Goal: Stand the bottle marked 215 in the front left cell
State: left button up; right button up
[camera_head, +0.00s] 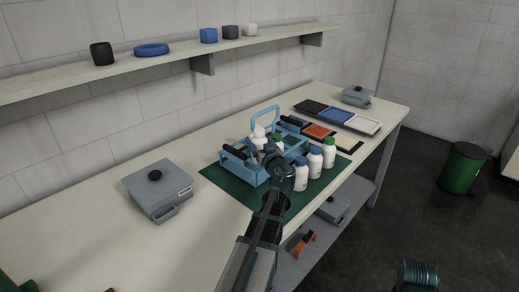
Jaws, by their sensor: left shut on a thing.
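A blue carrier (256,177) with a raised loop handle stands on the green mat (230,191). White bottles show in or over it, among them one with a pale top (258,133) and one with a green cap (277,138). My left gripper (271,157) is over the carrier's front right part, shut on what seems to be a white bottle, mostly hidden behind my wrist. Beside the carrier, on the right, stand two blue-capped bottles (301,176) (315,163) and a green-capped bottle (329,154). I cannot read any number. The front cells are largely hidden.
A grey lidded box (158,191) stands to the left on the bench (85,240). A tray with coloured sections (337,117) and another grey box (357,96) are farther back. A wall shelf (125,72) runs above. The bench's left part is mostly clear.

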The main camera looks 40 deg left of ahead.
aim_at(259, 148)
pick_arm(q)
jog(key=f+b, duration=0.3)
jog(key=shift+w+a+f+b, duration=0.3)
jog(key=shift+w+f, duration=0.05)
jog(key=shift+w, duration=0.05)
jog(key=shift+f+b, duration=0.6)
jog(key=o, duration=1.3)
jog(key=shift+r, duration=0.1)
